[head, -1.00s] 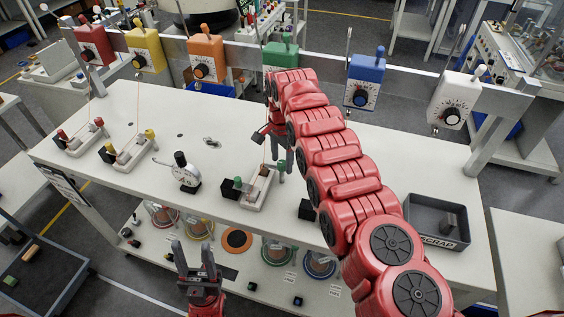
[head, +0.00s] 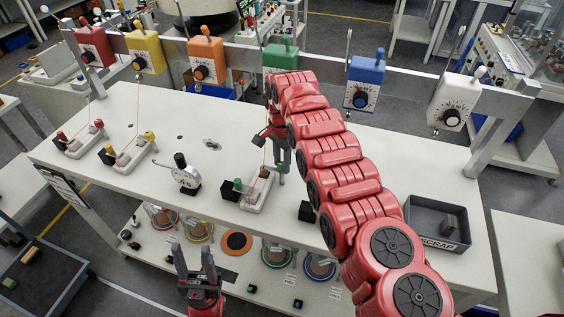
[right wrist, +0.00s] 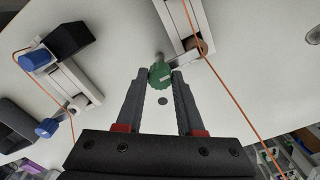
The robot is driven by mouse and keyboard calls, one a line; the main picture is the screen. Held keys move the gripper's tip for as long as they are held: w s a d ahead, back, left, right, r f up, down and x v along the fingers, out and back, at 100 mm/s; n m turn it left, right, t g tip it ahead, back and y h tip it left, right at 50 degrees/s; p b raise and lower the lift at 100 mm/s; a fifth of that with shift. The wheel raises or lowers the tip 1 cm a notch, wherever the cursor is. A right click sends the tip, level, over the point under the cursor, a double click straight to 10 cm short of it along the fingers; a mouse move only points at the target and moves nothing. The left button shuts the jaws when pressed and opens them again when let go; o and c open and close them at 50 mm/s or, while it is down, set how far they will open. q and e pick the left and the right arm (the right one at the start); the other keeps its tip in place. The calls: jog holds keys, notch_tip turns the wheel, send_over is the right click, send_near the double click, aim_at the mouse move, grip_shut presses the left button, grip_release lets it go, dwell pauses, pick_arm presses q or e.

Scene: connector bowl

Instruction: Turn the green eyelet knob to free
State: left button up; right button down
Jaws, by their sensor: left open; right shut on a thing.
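The green eyelet knob (head: 281,168) stands at the right end of a small white fixture (head: 257,200) on the table. My right gripper (head: 280,156) comes down on it from above. In the right wrist view the ribbed green knob (right wrist: 160,76) sits between the fingertips, and my right gripper (right wrist: 161,78) is shut on it. The knob's exact turn angle cannot be told. An orange wire (head: 266,150) runs from the fixture up towards the green box (head: 281,58). My left gripper (head: 194,262) is open and empty, in front of the table's front edge.
Red and yellow knob fixtures (head: 78,142) (head: 128,155) stand at the left. A dial gauge (head: 187,178) stands left of the green fixture. A blue knob (right wrist: 47,128) shows in the right wrist view. A scrap bin (head: 440,243) is at the right. My right arm hides part of the table.

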jog(key=shift+f+n+b, duration=0.1)
jog(key=shift+n+b, duration=0.7)
jog(key=shift+b, duration=0.1)
jog(key=n+b, duration=0.1)
jog(key=n, duration=0.1)
jog(key=shift+n, duration=0.3)
jog(key=n, duration=0.3)
jog(key=shift+r+n, duration=0.2)
jog(key=shift+n, duration=0.1)
jog(key=n, duration=0.3)
jog(key=shift+n, duration=0.3)
jog(key=n, duration=0.6)
jog(key=c, duration=0.5)
grip_release()
